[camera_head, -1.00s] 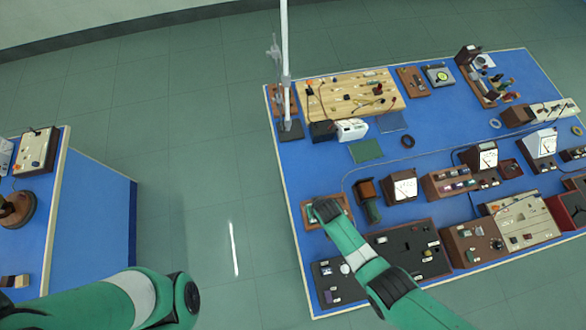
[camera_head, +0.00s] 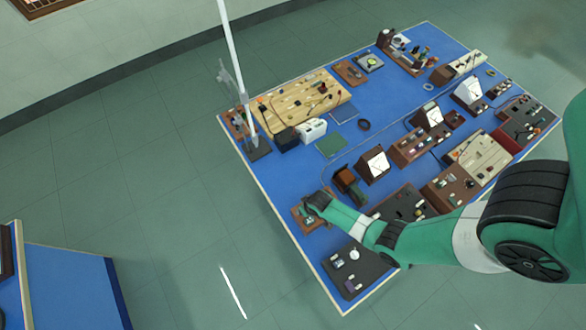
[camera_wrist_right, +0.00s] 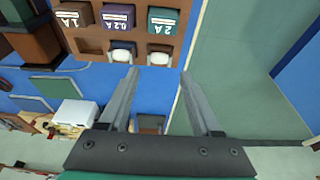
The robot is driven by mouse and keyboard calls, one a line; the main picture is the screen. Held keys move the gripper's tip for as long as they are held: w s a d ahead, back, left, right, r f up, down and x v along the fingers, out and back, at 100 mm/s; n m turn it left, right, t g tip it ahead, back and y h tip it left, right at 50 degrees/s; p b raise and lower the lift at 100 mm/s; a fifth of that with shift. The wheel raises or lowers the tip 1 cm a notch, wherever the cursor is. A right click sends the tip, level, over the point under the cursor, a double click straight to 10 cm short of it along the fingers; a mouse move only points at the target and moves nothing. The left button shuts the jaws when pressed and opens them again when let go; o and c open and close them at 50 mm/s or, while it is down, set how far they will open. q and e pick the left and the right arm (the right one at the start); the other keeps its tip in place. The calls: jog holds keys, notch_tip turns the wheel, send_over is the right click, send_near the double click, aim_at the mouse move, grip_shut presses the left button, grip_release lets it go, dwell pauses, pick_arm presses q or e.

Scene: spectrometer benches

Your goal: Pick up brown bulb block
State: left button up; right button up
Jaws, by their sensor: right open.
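A wooden tray (camera_wrist_right: 90,46) lies ahead of my right gripper (camera_wrist_right: 158,74) in the right wrist view. It holds blocks labelled 1 A, 0.2 A and 2 A, and two smaller blocks with white bulbs. The brown bulb block (camera_wrist_right: 160,48) is the right one of these two; a dark bulb block (camera_wrist_right: 123,46) sits to its left. My right gripper is open, with nothing between its fingers. Its fingertips point at the tray edge, close to the bulbs but apart from the brown block in the picture. In the head view the tray (camera_head: 299,222) is partly covered by my right arm.
The blue bench (camera_head: 290,178) is crowded with meters and dark boards right of the tray. A brown box (camera_head: 347,180) stands close beyond it. A tall pale stand pole (camera_head: 235,75) rises at the bench's far left corner. Open floor lies left of the bench.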

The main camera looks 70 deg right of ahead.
jog(key=b+x, duration=0.5)
jog(key=shift+s+f+b, duration=0.1)
jog(key=shift+f+b, duration=0.2)
jog(key=shift+f, duration=0.05)
jog(key=shift+d+f, duration=0.1)
jog(key=shift+f, duration=0.1)
jog(key=shift+r, duration=0.2)
grip_shut()
